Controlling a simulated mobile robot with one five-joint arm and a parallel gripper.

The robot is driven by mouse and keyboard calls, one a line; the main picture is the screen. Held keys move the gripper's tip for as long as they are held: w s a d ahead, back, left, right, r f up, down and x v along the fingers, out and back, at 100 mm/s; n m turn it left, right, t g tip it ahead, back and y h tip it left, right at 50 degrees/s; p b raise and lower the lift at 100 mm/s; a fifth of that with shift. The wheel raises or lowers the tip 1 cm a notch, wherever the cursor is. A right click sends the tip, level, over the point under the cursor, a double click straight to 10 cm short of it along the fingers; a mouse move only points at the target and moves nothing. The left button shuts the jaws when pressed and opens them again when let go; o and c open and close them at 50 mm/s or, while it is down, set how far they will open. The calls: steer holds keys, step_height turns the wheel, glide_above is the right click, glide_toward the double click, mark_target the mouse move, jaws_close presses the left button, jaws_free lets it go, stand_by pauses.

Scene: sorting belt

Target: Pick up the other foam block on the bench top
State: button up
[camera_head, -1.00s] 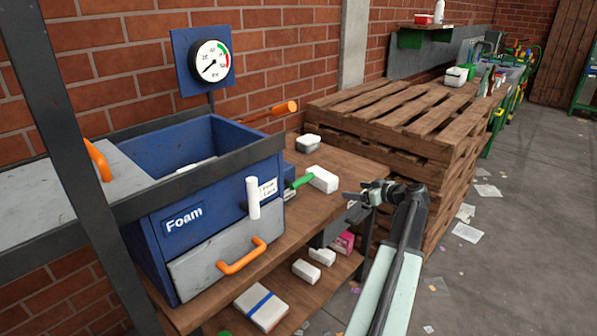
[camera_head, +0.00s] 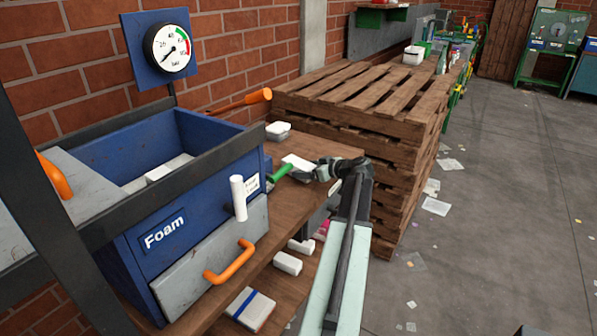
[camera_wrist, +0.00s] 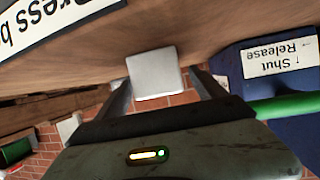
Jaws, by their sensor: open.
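A white foam block (camera_head: 297,161) lies on the wooden bench top (camera_head: 262,213), beside a green handle (camera_head: 281,172). My gripper (camera_head: 311,170) is at the block's right end and partly covers it. In the wrist view, which is upside down, the block (camera_wrist: 153,74) shows between the two fingers of my gripper (camera_wrist: 160,88).
A blue Foam bin (camera_head: 165,235) with an orange handle (camera_head: 230,263) stands left of the block. A pallet stack (camera_head: 350,110) rises behind my arm. White blocks (camera_head: 288,263) lie on the lower shelf. Floor at right is mostly open.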

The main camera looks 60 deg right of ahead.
steer(key=b+x, duration=0.2)
steer(key=x, duration=0.3)
steer(key=shift+d+f, duration=0.1)
steer(key=shift+s, duration=0.1)
steer(key=c, duration=1.4)
step_height(320, 180, up, 10)
steer(key=p, duration=1)
